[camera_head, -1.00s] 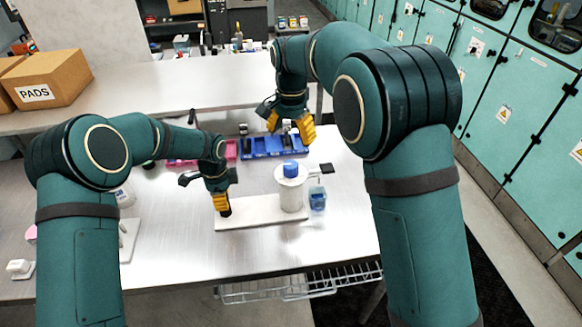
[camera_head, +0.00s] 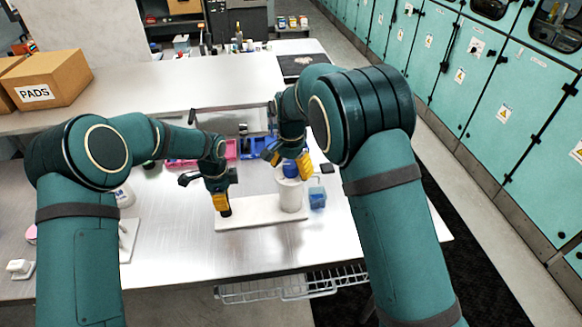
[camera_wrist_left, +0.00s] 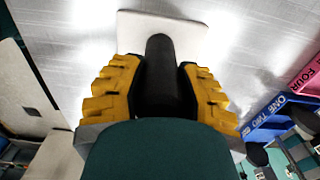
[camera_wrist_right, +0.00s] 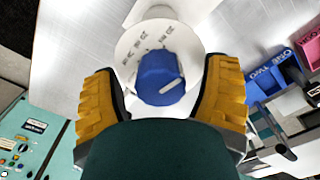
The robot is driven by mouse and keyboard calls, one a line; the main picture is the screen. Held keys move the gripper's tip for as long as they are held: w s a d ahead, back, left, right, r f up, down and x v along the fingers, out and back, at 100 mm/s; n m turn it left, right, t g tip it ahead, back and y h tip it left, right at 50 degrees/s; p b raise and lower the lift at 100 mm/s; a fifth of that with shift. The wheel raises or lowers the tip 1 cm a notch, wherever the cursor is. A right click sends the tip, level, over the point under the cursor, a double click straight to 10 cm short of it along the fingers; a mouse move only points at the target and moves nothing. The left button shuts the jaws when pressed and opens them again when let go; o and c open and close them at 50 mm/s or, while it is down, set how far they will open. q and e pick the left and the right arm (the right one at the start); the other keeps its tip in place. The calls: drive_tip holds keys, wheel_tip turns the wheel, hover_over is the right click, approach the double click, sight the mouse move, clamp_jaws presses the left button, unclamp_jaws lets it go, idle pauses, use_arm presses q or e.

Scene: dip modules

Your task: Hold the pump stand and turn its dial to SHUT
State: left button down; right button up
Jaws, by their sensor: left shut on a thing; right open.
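The pump stand is a white base plate (camera_head: 255,222) with a white cylinder (camera_head: 291,196) at its right end and a black post (camera_wrist_left: 160,75) at its left end. My left gripper (camera_head: 222,204) is shut on the black post, with a yellow finger on each side. A blue dial (camera_wrist_right: 160,77) with a pale pointer line sits on the cylinder's white top, which bears small printed labels too blurred to read. My right gripper (camera_wrist_right: 165,90) is open, its fingers on either side of the dial with gaps. In the head view it partly covers the dial (camera_head: 291,169).
A blue bin (camera_head: 257,150) and a pink bin (camera_head: 231,149) stand behind the stand. A small blue container (camera_head: 317,198) stands close to the cylinder's right. A cardboard box marked PADS (camera_head: 52,84) sits on the back counter.

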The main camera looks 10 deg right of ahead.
drive_tip(key=c, duration=1.2)
drive_tip(key=shift+c, duration=0.2)
drive_tip(key=shift+n, duration=0.4)
drive_tip(key=n, duration=0.3)
drive_tip(key=shift+n, duration=1.8)
